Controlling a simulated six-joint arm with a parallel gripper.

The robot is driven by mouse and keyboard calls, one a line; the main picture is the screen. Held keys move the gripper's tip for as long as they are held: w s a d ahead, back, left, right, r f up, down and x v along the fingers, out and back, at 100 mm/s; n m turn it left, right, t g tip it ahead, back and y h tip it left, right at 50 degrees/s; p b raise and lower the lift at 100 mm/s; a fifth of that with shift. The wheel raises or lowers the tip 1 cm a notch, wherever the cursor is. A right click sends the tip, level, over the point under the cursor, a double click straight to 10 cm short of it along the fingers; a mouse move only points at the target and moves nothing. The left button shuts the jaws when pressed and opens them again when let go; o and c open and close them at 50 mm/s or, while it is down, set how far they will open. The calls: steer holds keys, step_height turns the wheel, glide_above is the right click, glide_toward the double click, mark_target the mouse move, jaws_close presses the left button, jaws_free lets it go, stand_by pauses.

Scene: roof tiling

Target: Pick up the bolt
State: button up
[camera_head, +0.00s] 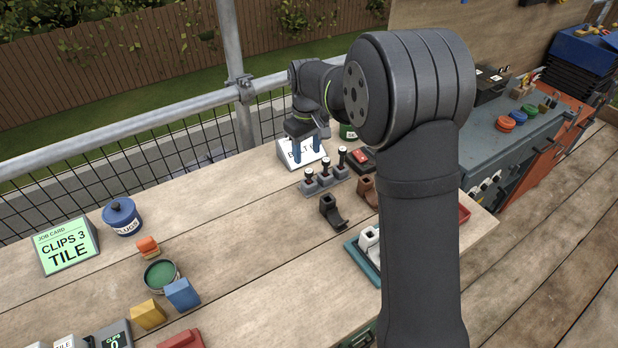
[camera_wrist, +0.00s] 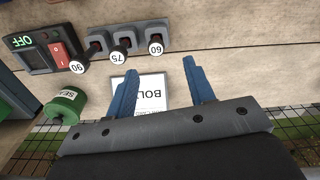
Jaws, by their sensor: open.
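Three dark bolts with white-marked heads stand upright in a row of grey holders. In the wrist view they read 90 (camera_wrist: 77,67), 75 (camera_wrist: 121,55) and 60 (camera_wrist: 155,47). In the head view the row (camera_head: 325,165) is just in front of my gripper (camera_head: 307,155). My gripper (camera_wrist: 160,68) is open, with two blue fingers apart and nothing between them. Its fingers are over a white card (camera_wrist: 152,92) beginning "BOL", beside the row and nearest the 60 bolt. The fingers hide part of the card's text in the head view.
A red switch box marked OFF (camera_wrist: 50,52) and a green tin (camera_wrist: 64,105) stand beside the 90 bolt. Brown and dark clips (camera_head: 331,212) lie in front of the row. A green job card (camera_head: 66,246) reads "CLIPS 3 TILE". The bench's middle is clear.

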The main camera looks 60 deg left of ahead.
mark_target(309, 171)
step_height(309, 171, down, 4)
steer(key=shift+f, duration=0.1)
steer(key=f, duration=0.5)
steer(key=shift+w+f, duration=0.1)
steer(key=shift+w, duration=0.2)
jaws_close()
